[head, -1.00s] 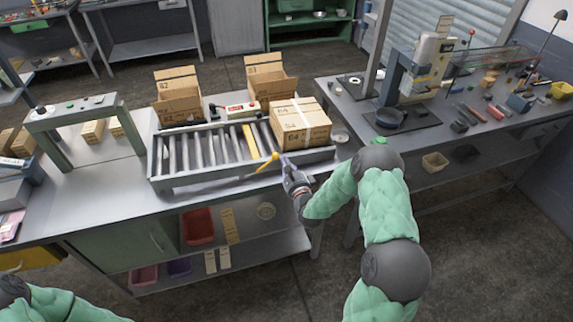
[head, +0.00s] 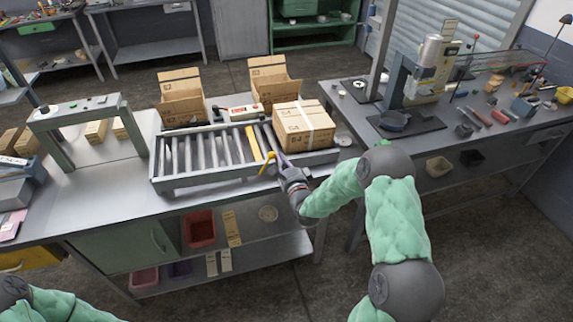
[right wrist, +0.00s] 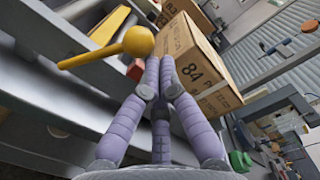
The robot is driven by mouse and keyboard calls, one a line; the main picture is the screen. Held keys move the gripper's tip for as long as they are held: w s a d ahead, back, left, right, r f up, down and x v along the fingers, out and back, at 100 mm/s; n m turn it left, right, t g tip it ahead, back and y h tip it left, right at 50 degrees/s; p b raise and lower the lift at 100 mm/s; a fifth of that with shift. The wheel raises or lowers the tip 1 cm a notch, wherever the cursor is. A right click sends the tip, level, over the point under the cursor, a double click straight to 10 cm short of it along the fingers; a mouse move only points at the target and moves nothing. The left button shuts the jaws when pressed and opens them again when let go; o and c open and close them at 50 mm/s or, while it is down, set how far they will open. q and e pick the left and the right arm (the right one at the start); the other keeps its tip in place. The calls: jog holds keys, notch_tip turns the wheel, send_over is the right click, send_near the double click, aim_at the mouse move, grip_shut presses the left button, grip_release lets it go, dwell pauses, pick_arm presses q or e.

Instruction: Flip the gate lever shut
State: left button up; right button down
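The gate lever (head: 266,164) is a yellow handle with a ball end, at the front edge of the roller conveyor (head: 168,183). In the right wrist view its round yellow knob (right wrist: 139,41) sits just left of my fingertips, with its shaft running off to the left. My right gripper (head: 279,155) is beside the lever, at the conveyor's front right. In the right wrist view its lavender fingers (right wrist: 159,70) are drawn together with nothing between them. I cannot tell whether they touch the knob. My left gripper is out of view; only my left arm shows.
A taped carton (head: 303,127) sits on the right end of the rollers, close behind my right gripper. A yellow bar (head: 252,143) lies among the rollers. Two open cartons (head: 181,99) (head: 270,84) stand behind. A press bench (head: 445,147) is at right.

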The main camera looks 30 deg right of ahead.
pick_arm(q)
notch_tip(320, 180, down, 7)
jog(key=b, duration=0.6)
jog(key=shift+b, duration=0.4)
pick_arm(e)
jog(key=w+a+r+n, duration=0.2)
jog(key=w+a+n, duration=0.1)
jog(key=a+n, duration=0.9)
jog(key=shift+r+g, duration=0.15)
jog(key=shift+g, duration=0.15)
jog(key=shift+a, duration=0.1)
